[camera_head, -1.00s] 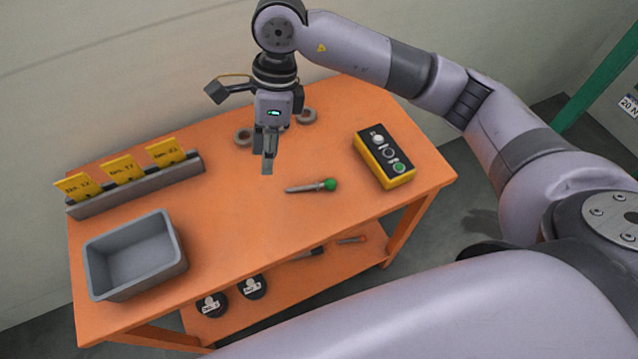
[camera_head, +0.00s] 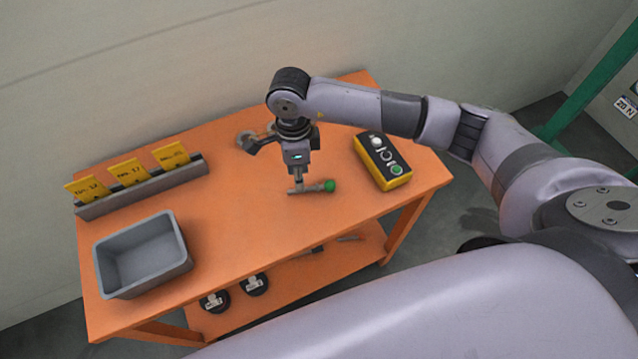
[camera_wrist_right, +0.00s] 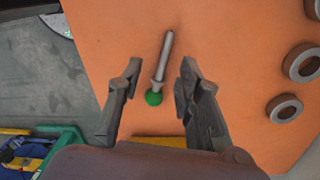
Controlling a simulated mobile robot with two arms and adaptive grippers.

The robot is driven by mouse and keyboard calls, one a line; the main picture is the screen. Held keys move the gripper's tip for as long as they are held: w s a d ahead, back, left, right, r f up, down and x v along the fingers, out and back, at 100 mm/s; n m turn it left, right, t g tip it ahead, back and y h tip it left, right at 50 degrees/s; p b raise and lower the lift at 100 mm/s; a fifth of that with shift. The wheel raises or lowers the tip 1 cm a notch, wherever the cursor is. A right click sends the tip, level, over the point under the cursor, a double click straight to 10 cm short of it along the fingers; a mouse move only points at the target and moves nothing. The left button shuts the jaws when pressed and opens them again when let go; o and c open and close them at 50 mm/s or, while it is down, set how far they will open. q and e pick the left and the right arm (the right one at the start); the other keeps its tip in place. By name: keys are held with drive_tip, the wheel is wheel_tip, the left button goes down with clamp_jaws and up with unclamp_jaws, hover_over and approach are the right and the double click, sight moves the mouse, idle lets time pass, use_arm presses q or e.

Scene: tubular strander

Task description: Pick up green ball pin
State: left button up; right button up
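The green ball pin, a grey metal pin with a green ball on one end, lies on the orange table. In the head view its ball (camera_head: 330,186) points right and my right gripper (camera_head: 297,189) is over its shaft, hiding part of it. In the right wrist view my right gripper (camera_wrist_right: 160,75) is open, with one finger on each side of the pin (camera_wrist_right: 162,62). The green ball lies nearer the wrist. I cannot tell whether the fingers touch the pin. My left gripper is not in view.
A yellow and black button box (camera_head: 383,160) stands right of the pin. A grey bin (camera_head: 142,255) and a rack with yellow cards (camera_head: 140,188) are on the left. Grey rings (camera_wrist_right: 303,63) lie nearby. The table (camera_head: 240,225) between bin and pin is clear.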

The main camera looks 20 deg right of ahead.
sight(311, 189)
drive_tip(key=shift+d+f+p, duration=0.1)
drive_tip(key=shift+f+p, duration=0.2)
drive_tip(key=shift+f, duration=0.1)
drive_tip(key=f, duration=0.1)
drive_tip(key=f+p, duration=0.1)
drive_tip(key=f, duration=0.1)
drive_tip(key=shift+w+d+f, duration=0.1)
drive_tip(key=shift+d+f, duration=0.1)
drive_tip(key=shift+f, duration=0.5)
drive_tip(key=shift+c, duration=0.2)
clamp_jaws()
